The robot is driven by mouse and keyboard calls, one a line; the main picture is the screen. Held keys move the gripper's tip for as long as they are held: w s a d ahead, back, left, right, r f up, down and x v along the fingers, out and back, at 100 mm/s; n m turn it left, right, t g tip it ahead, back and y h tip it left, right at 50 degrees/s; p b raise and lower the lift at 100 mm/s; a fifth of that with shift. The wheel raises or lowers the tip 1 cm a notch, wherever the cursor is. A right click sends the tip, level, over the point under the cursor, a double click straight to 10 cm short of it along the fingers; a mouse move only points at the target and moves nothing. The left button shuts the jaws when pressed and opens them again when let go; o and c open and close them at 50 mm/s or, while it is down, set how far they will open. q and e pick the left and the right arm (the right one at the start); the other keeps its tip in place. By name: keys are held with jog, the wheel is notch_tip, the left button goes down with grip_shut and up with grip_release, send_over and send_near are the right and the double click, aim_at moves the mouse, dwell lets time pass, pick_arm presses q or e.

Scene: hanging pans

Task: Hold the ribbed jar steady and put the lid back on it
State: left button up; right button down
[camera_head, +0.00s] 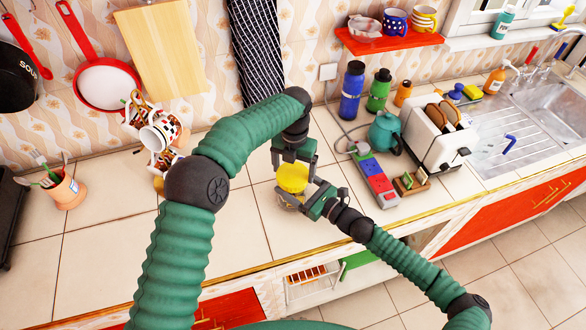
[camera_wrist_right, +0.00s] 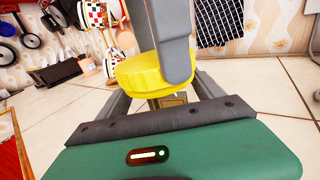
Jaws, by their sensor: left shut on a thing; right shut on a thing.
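The yellow lid (camera_head: 292,178) is at the top of the ribbed jar (camera_head: 286,198), on the counter near its front edge. My left gripper (camera_head: 294,167) comes down from above and is shut on the lid's sides. My right gripper (camera_head: 297,199) reaches in from the right, low down, and is shut on the jar, which stands upright. In the right wrist view the lid (camera_wrist_right: 153,74) sits above my right fingers, with a left finger against its side. The jar (camera_wrist_right: 168,101) is mostly hidden there. I cannot tell whether the lid is fully seated.
A power strip (camera_head: 375,182) and a small wooden holder (camera_head: 411,184) lie right of the jar. Behind them are a teal kettle (camera_head: 385,133) and a toaster (camera_head: 436,135). A mug rack (camera_head: 158,135) stands left. The counter's front edge (camera_head: 262,268) is close. Bare tiles lie left of the jar.

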pick_arm(q)
jog(key=o, duration=1.3)
jog(key=shift+c, duration=0.2)
jog(key=shift+r, duration=0.15)
notch_tip(320, 180, up, 4)
jog(key=shift+r, duration=0.15)
